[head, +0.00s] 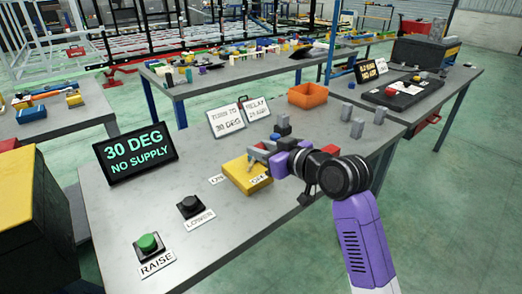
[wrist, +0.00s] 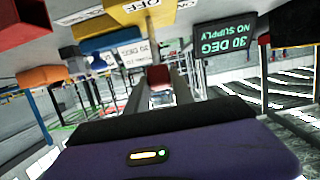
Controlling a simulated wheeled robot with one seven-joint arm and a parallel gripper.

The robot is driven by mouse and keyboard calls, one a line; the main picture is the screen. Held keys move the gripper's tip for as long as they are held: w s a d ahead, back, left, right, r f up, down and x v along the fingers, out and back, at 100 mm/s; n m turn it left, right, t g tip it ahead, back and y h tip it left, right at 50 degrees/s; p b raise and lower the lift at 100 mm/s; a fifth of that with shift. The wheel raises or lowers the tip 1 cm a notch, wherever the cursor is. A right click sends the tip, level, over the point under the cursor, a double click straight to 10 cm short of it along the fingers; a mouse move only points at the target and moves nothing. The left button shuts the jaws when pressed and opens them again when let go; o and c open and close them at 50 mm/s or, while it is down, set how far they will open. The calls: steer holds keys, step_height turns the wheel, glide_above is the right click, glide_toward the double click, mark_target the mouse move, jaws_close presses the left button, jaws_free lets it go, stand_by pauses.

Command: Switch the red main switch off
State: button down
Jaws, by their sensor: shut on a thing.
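The yellow switch box (head: 240,178) sits on the grey bench in the head view, with an ON label (head: 217,179) on its left and an OFF label (head: 258,180) near its right. My gripper (head: 256,155) is over the back right of the box. In the wrist view, which looks upside down, my gripper (wrist: 158,88) is shut on a dark red piece (wrist: 158,75), apparently the red switch handle. The yellow box (wrist: 105,42) also shows there. The display (head: 136,153) reads "30 DEG NO SUPPLY".
A green RAISE button (head: 148,243) and a black LOWER button (head: 190,206) stand front left. Two white signs (head: 226,120) and an orange bin (head: 307,95) are behind. Several grey blocks (head: 357,128) stand at the right. The bench front is clear.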

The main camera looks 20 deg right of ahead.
steer(key=c, duration=1.1)
jaws_free()
steer(key=v, duration=0.8)
steer(key=shift+f, duration=0.1)
